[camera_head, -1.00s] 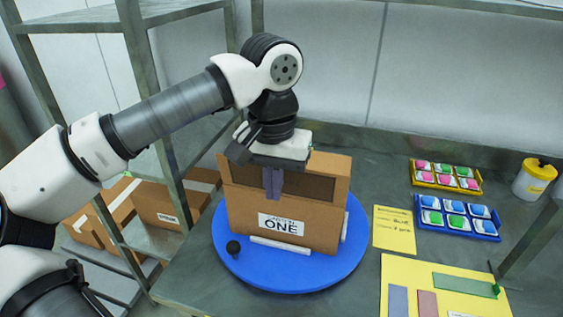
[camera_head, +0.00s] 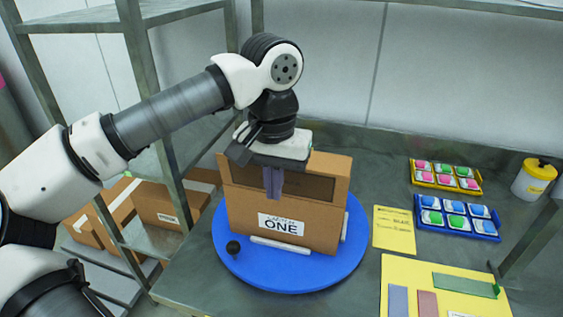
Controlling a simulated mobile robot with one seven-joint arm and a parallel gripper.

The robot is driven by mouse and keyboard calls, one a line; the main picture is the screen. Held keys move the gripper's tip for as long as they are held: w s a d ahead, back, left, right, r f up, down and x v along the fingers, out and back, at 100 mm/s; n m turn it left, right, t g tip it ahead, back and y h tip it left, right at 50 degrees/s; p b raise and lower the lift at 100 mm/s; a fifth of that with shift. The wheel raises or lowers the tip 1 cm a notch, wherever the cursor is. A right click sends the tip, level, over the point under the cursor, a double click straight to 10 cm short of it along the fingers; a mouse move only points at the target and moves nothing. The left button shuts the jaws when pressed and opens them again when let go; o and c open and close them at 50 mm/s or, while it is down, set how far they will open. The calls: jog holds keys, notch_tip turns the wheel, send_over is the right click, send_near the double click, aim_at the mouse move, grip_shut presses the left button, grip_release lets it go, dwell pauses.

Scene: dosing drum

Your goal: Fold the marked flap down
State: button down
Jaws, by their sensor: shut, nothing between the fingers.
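A brown cardboard box (camera_head: 316,224) with a white label ending in "ONE" stands on a round blue turntable (camera_head: 222,254). Its top shows a dark opening behind the front wall and an upright back flap (camera_head: 340,172). I cannot make out which flap carries the mark. My gripper (camera_head: 273,196) is shut and empty. It points down at the box's front top edge, left of centre, with its fingers overlapping the front wall in the picture. I cannot tell whether they touch the cardboard.
To the right are a yellow card (camera_head: 394,229), a yellow tray (camera_head: 445,187), a blue tray (camera_head: 458,234), a yellow-lidded jar (camera_head: 534,180) and a yellow board (camera_head: 410,270). Shelf posts stand left.

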jog(key=w+d+p, duration=0.1)
jog(key=w+d, duration=0.1)
jog(key=w, duration=0.6)
jog(key=shift+d+p, duration=0.3)
jog(key=shift+p, duration=0.1)
jog(key=shift+f, duration=0.1)
dwell(0.4)
jog(key=shift+w+d+f+b, duration=0.25)
jog(key=shift+w+f+b, duration=0.1)
jog(key=shift+w+f, duration=0.4)
jog(key=shift+f, duration=0.3)
notch_tip(320, 180, up, 8)
jog(key=p, duration=0.5)
jog(key=shift+f, duration=0.25)
jog(key=shift+s, duration=0.1)
dwell(0.4)
